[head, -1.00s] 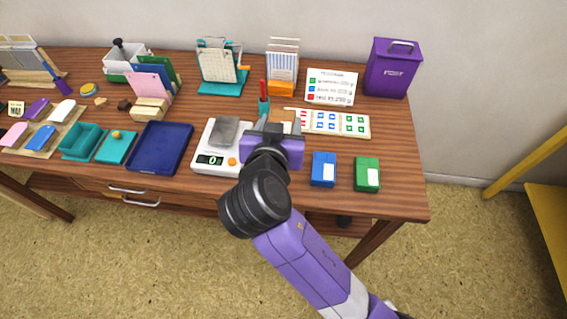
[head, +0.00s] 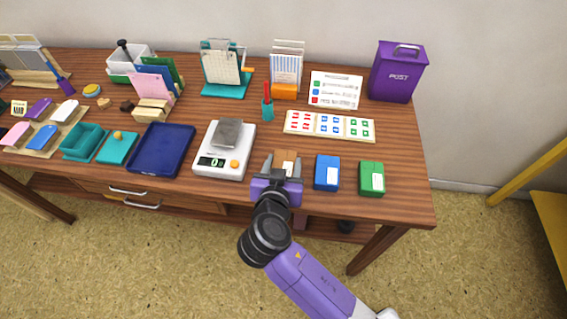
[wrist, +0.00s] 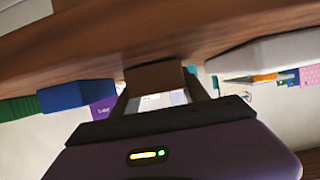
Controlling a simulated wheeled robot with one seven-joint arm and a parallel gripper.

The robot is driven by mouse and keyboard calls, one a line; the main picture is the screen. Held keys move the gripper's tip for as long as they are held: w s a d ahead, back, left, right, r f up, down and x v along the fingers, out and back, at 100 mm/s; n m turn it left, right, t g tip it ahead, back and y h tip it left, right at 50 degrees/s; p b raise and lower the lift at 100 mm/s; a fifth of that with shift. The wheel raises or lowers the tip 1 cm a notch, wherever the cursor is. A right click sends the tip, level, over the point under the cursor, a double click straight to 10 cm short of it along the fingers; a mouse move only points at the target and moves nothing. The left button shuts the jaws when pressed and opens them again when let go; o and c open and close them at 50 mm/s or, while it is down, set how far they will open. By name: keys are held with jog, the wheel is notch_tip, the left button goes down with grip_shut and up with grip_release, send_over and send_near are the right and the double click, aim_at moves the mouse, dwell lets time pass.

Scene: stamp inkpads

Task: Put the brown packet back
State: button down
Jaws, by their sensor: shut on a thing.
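The brown packet (head: 286,158) is between the fingers of my gripper (head: 281,168), at the front right of the desk. It lies in line with the blue packet (head: 327,172) and the green packet (head: 371,178), to the left of both. In the wrist view the brown packet (wrist: 155,76) with its pale label sits between the two dark fingers, close to the wooden desk. I cannot tell whether it touches the desktop. My gripper is shut on it.
A white scale (head: 222,150) reading 0 stands just left of the brown packet. Behind are a stamp card (head: 290,123), a teal pen cup (head: 267,110), and a price sign (head: 335,90). A purple post box (head: 396,75) stands at the back right. A navy tray (head: 160,149) lies left.

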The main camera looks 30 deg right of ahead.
jog(key=shift+f, duration=0.1)
jog(key=c, duration=0.6)
grip_release()
jog(key=shift+r, duration=0.25)
jog(key=v, duration=1.2)
